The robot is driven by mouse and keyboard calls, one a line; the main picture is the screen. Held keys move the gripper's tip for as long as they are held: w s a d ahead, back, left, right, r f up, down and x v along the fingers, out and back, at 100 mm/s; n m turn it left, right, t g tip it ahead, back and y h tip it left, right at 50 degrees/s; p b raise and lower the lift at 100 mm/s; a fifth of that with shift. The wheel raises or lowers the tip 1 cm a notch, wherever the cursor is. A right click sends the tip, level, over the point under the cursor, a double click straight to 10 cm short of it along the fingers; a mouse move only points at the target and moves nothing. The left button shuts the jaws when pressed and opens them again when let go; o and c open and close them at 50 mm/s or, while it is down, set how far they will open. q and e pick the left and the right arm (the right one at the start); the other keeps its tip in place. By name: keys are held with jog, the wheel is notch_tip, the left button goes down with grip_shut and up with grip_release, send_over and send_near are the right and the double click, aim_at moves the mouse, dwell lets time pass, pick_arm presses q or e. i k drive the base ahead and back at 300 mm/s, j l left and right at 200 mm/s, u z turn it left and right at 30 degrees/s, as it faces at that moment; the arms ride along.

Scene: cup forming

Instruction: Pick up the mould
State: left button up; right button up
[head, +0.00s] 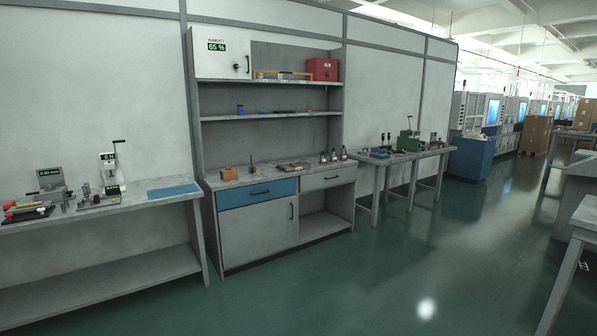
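I cannot tell for certain which thing is the mould. A small tan block (229,173) sits at the left of the grey cabinet's worktop (225,184). To its right stand a thin upright tool (252,165) and a flat brownish tray or board (293,166). Several small dark bottles (333,156) stand at the worktop's right end. Neither of my grippers is in view, and nothing is seen being held.
A left bench (150,197) carries a press-like device (111,172), a display box (51,180) and a blue mat (173,190). A right table (367,160) holds more tools. A red box (323,69) sits on the upper shelf. The green floor (350,275) in front is clear.

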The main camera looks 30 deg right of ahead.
aim_at(333, 157)
jog(key=i+l, duration=0.25)
jog(key=l, duration=0.35)
jog(key=i+l+z, duration=0.1)
jog(key=l, duration=0.5)
jog(key=i+l, duration=0.35)
jog(key=l, duration=0.25)
jog(key=i+l+z, duration=0.1)
jog(key=i+l, duration=0.15)
jog(key=l, duration=0.35)
jog(key=i+l, duration=0.3)
jog(key=l, duration=0.25)
jog(key=i+l+z, duration=0.1)
jog(key=i+l, duration=0.15)
jog(key=l, duration=0.3)
jog(key=i+l, duration=0.3)
jog(key=l, duration=0.25)
jog(key=i+l+z, duration=0.1)
jog(key=i+l, duration=0.2)
jog(key=l, duration=0.25)
jog(key=i+l, duration=0.2)
jog(key=l, duration=0.2)
jog(key=i+l, duration=0.15)
jog(key=l, duration=0.2)
jog(key=i+l+z, duration=0.1)
jog(key=l, duration=0.3)
jog(key=i+l, duration=0.3)
jog(key=l, duration=0.1)
